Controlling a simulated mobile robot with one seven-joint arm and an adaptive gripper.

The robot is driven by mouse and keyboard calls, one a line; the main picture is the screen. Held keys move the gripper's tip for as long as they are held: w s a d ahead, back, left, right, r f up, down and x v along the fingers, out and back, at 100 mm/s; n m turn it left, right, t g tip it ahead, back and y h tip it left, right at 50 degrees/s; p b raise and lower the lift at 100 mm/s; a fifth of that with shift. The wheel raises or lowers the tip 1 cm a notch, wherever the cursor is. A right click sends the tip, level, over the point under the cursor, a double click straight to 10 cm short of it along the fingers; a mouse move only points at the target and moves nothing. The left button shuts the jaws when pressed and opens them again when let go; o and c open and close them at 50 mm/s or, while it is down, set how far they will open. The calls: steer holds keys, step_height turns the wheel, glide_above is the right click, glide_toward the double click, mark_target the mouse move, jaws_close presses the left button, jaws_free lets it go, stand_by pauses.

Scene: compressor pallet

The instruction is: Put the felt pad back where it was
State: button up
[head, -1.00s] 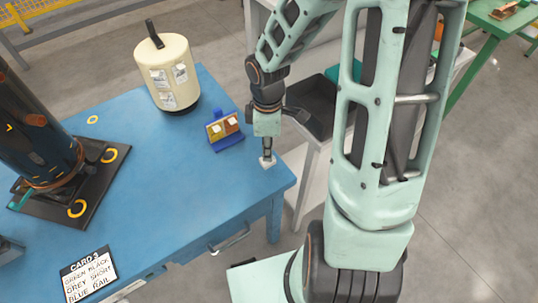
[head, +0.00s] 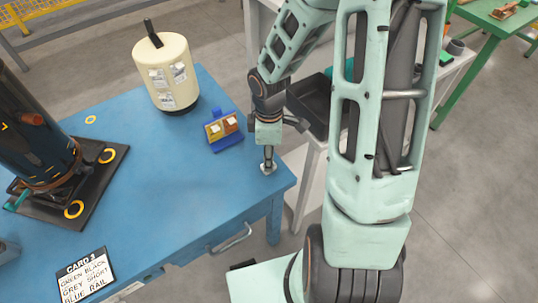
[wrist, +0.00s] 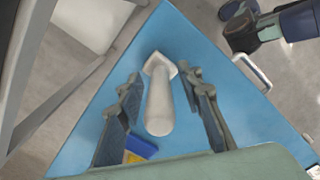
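A pale grey piece (head: 267,169), a post with a square flat end, is at the near right corner of the blue table; I take it to be the felt pad but cannot be sure. In the wrist view the piece (wrist: 159,105) lies between the fingers of my gripper (wrist: 163,84), with a gap on each side. My gripper (head: 268,155) points down over the corner and is open. A blue holder (head: 226,145) with a yellow and a brown section, each with a white item, stands up and left of it.
The blue table (head: 170,190) also bears a cream cylinder (head: 165,72), a dark machine on a black plate (head: 95,190), and a card (head: 85,278). A dark tray (head: 315,105) stands beyond the right edge. The table's middle is clear.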

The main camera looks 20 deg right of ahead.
step_height(320, 180, up, 12)
steer(key=p, duration=0.3)
steer(key=shift+r+p, duration=0.15)
steer(key=shift+p, duration=0.15)
